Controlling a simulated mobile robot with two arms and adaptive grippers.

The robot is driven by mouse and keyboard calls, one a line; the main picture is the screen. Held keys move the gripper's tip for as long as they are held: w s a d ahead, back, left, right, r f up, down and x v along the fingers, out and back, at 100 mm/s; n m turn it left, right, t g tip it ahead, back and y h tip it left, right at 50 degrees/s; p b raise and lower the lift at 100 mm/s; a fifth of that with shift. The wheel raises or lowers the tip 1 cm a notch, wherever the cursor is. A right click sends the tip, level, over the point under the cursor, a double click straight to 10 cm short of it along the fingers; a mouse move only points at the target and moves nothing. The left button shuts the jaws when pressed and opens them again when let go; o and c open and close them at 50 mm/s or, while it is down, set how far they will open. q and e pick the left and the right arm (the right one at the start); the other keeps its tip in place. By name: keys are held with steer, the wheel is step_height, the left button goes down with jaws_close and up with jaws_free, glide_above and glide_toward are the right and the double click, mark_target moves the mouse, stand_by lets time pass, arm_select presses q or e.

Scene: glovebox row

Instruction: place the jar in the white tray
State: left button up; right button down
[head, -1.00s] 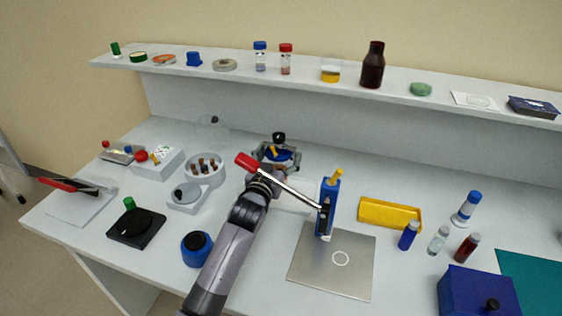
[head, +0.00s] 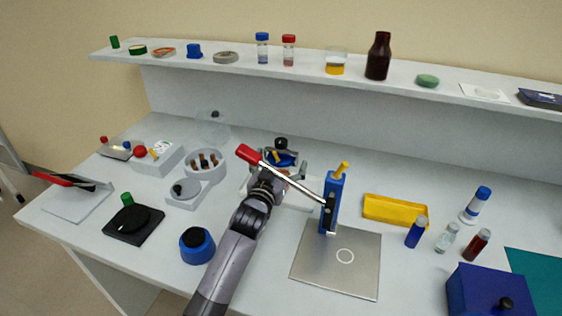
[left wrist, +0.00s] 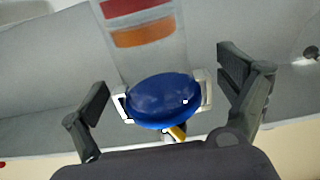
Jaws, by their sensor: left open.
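The jar (head: 284,159) stands at the back middle of the bench, partly hidden by my left gripper (head: 279,165). In the left wrist view the jar (left wrist: 163,100) has a round blue lid, metal clips at its sides, a yellow lever, and a clear body with red and orange bands. My left gripper (left wrist: 165,84) is open, one finger on each side of the lid, with visible gaps. What looks like the white tray (head: 302,199) shows as a pale edge beside my left wrist, mostly hidden by the arm. My right gripper is not in view.
A red-handled metal rod (head: 295,185) crosses close to my left wrist, reaching a blue upright holder (head: 332,200). A steel plate (head: 320,280), a yellow tray (head: 395,212) and several small bottles lie right. A white pot (head: 205,163) of brown vials stands left.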

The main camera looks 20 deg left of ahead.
arm_select(q)
steer(key=shift+r, duration=0.15)
steer(key=s, duration=1.2)
steer(key=shift+a+b, duration=0.2)
steer(key=shift+b, duration=0.1)
